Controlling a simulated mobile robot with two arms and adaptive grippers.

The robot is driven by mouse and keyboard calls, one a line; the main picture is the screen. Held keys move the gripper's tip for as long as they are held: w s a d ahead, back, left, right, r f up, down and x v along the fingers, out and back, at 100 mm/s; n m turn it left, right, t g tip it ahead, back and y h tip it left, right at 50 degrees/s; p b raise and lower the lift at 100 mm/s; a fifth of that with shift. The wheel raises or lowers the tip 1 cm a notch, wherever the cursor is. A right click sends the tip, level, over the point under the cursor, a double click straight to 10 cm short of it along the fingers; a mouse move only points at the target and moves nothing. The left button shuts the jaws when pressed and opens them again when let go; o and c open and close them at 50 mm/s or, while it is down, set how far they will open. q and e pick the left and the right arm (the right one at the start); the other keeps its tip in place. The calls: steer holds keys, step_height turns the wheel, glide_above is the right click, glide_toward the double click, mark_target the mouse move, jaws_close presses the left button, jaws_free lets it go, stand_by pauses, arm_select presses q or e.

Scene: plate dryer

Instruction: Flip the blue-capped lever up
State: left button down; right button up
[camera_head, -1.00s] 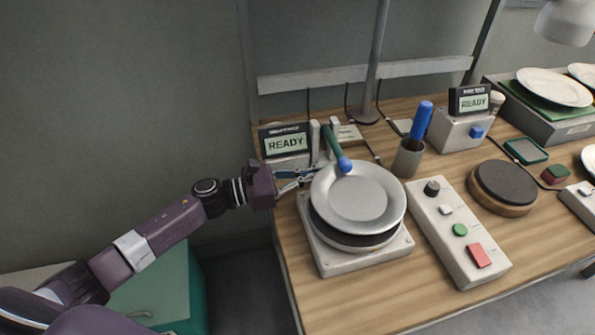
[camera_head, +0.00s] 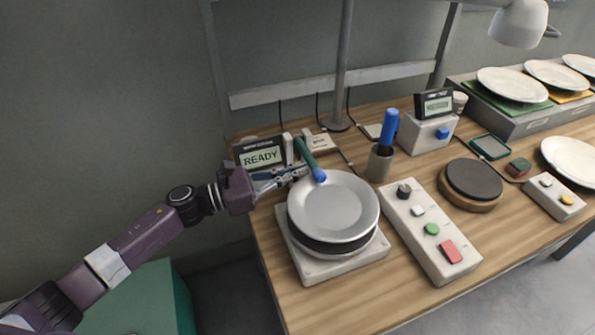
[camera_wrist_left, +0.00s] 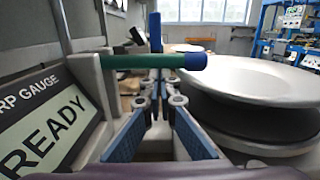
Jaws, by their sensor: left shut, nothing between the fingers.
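The lever is a green rod (camera_head: 307,156) with a round blue cap (camera_head: 319,176). It slopes from a pale bracket by the gauge down toward the plate. In the left wrist view the green rod (camera_wrist_left: 140,61) runs sideways across the upper middle, its blue cap (camera_wrist_left: 195,61) at the right end. My left gripper (camera_head: 303,172) is shut and empty, with its fingertips just left of the cap. In the left wrist view its fingertips (camera_wrist_left: 160,88) sit below the rod; whether they touch it I cannot tell. My right gripper is out of view.
A grey plate (camera_head: 333,207) sits on a round base close to my gripper's right. The READY gauge (camera_head: 261,157) stands just behind it. A cup (camera_head: 380,164) holds a blue-handled tool. A control box (camera_head: 430,232) and dark round pad (camera_head: 473,179) lie further right.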

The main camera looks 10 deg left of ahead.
arm_select(q)
steer(key=shift+r+n, duration=0.3)
steer(key=shift+s+r+n+p, duration=0.15)
steer(key=shift+r+n+p, duration=0.8)
steer(key=shift+n, duration=0.25)
steer(key=w+a+r+n+p, duration=0.1)
steer(key=w+r+n+p, duration=0.1)
steer(key=n, duration=0.3)
steer(key=w+a+r+n+p, duration=0.2)
steer(key=r+n+p, duration=0.1)
steer(key=n, duration=0.3)
steer(key=w+a+r+n+y+p, duration=0.1)
steer(key=w+r+n+p, duration=0.1)
steer(key=n, duration=0.3)
steer(key=shift+w+a+r+n+p, duration=0.1)
steer(key=shift+w+r+n+p, duration=0.1)
steer(key=shift+r, duration=0.2)
steer(key=shift+w+a+r+n+p, duration=0.1)
steer(key=shift+r+n, duration=0.1)
steer(key=shift+r, duration=0.2)
steer(key=shift+w+a, duration=0.2)
steer(key=shift+w, duration=0.2)
steer(key=shift+w+a+r, duration=0.1)
steer(key=shift+a, duration=0.05)
